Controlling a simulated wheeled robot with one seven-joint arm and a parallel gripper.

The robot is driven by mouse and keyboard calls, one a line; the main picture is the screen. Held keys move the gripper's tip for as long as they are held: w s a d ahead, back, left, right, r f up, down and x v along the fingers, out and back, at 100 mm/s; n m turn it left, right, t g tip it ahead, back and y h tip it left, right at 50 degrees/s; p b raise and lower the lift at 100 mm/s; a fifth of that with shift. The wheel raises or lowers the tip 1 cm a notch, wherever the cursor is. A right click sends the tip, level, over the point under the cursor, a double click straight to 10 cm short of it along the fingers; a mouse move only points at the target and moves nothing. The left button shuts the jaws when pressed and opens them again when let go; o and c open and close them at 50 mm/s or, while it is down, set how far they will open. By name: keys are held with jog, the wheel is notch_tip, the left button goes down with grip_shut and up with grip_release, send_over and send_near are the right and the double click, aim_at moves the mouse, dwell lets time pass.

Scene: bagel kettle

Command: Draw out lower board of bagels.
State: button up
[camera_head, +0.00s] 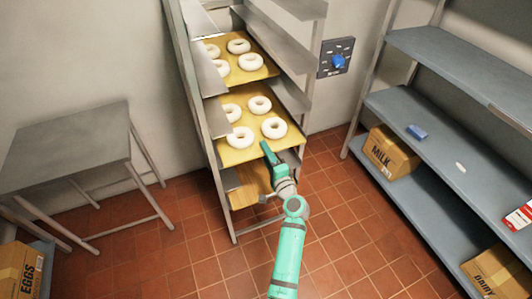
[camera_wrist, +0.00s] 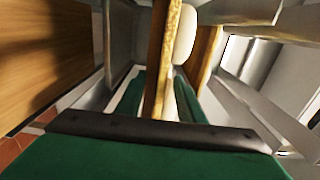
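The lower board of bagels (camera_head: 232,155) is a yellow board in the rack, under a second board, with several pale bagels (camera_head: 274,127) on it. My gripper (camera_head: 268,152) is at its front right edge. In the wrist view the board (camera_wrist: 163,60) shows edge-on, running down between the two fingers of my gripper (camera_wrist: 160,95), with a bagel (camera_wrist: 186,35) beside it. One finger is on each side of the board. Whether both fingers press on it is not clear. The board lies inside the rack.
The metal rack (camera_head: 222,190) has an upper board of bagels (camera_head: 255,73) and a bare wooden board (camera_head: 245,192) below. A grey table (camera_head: 70,140) stands left. Blue-grey shelves (camera_head: 440,130) with boxes stand right. Tiled floor is free in front of the rack.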

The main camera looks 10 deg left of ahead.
jog(key=v, duration=0.7)
dwell(0.7)
jog(key=shift+s+r, duration=0.1)
dwell(0.3)
